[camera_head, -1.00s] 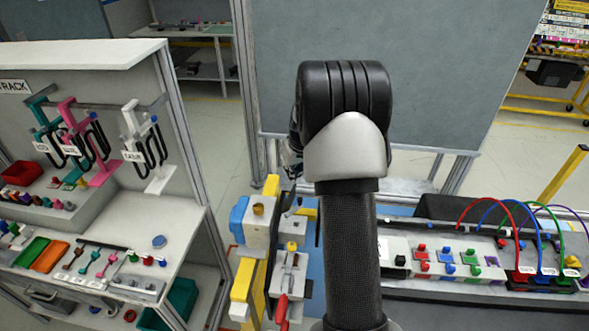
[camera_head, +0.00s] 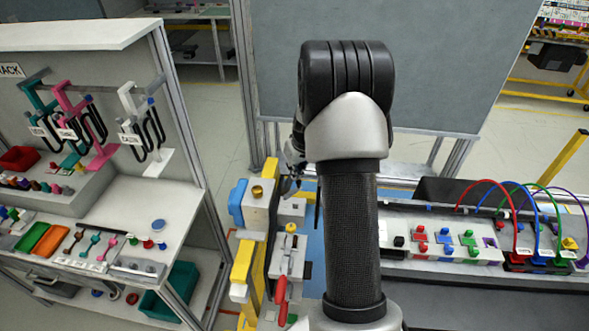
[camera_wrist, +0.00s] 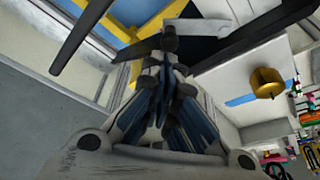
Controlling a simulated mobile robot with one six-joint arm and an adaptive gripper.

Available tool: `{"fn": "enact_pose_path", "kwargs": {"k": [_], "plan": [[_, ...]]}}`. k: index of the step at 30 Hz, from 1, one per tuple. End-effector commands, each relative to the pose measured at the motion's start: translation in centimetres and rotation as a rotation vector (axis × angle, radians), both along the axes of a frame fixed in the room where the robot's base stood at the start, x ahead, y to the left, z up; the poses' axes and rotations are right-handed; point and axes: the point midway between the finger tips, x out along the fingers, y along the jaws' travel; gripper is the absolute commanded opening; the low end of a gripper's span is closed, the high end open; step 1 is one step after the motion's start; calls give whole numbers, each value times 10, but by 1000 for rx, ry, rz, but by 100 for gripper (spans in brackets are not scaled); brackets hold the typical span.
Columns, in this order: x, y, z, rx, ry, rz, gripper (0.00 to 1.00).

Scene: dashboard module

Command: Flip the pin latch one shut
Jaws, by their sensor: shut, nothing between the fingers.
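The fixture on the left of the dashboard module carries a gold knob (camera_head: 257,191) on a pale block, which also shows at the right of the wrist view (camera_wrist: 266,82). A toggle with a red handle (camera_head: 281,288) stands in front of it. I cannot tell which of these parts is pin latch one. My gripper (camera_head: 294,178) is just right of the gold knob and partly hidden behind my arm. In the wrist view my gripper (camera_wrist: 168,42) is shut and empty, its tips close to a dark flat part (camera_wrist: 245,45). Contact cannot be told.
A yellow frame (camera_head: 243,262) runs along the fixture's left side. Right of my arm, a panel (camera_head: 440,237) holds coloured switches and looped cables (camera_head: 497,195). A white tool rack (camera_head: 110,110) stands at the left. Open floor lies between rack and fixture.

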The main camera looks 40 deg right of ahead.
Motion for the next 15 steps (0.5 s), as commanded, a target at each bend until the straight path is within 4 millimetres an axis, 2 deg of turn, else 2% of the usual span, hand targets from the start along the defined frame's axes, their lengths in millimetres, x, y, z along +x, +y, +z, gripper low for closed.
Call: {"fn": "enact_pose_path", "kwargs": {"k": [15], "plan": [[-5, -2, 0, 1, 1, -80, 0]]}}
